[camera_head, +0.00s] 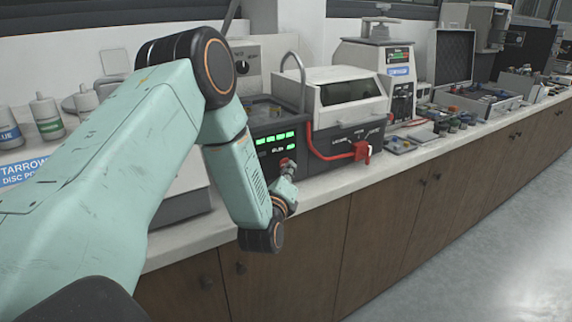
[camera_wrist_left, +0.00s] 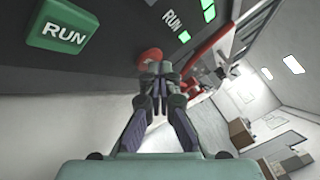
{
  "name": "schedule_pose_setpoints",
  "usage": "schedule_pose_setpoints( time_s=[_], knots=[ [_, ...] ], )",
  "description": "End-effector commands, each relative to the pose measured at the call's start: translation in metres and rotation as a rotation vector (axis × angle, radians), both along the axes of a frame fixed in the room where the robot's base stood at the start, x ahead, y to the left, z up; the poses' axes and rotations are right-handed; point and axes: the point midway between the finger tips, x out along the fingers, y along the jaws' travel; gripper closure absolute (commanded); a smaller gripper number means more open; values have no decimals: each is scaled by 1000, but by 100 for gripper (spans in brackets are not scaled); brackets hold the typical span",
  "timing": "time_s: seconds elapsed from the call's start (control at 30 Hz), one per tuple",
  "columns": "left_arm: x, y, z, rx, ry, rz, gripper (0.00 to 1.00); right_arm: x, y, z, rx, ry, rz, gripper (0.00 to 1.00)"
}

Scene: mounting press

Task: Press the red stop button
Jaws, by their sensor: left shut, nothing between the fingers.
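The red stop button (camera_head: 284,161) is on the dark front panel of the mounting press (camera_head: 262,134), below its green displays. It also shows in the left wrist view (camera_wrist_left: 150,56) as a red dome, partly hidden behind my fingertips. My left gripper (camera_head: 287,170) is shut and empty, with its fingertips at the button. In the left wrist view the closed fingertips (camera_wrist_left: 154,72) overlap the button's lower edge. I cannot tell whether they touch it. My right gripper is not in view.
A green RUN button (camera_wrist_left: 66,31) is on the same panel. A white-lidded machine (camera_head: 342,96) with a red hose (camera_head: 325,152) stands right beside the press. More instruments line the counter (camera_head: 408,152) to the right. The floor (camera_head: 480,240) in front is clear.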

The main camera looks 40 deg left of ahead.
Motion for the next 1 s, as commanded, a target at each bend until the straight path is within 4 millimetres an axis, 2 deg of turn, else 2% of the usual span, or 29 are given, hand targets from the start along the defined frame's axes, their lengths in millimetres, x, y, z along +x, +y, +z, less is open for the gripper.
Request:
schedule_pose_setpoints(
  time_s=[0.3,0.63,1.0],
  knots=[
    [-5,-13,1,1,1,-1,100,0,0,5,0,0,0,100],
    [-6,-16,0,1,2,-1,100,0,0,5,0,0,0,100],
    [-18,-45,0,0,2,-4,100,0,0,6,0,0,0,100]
  ],
)
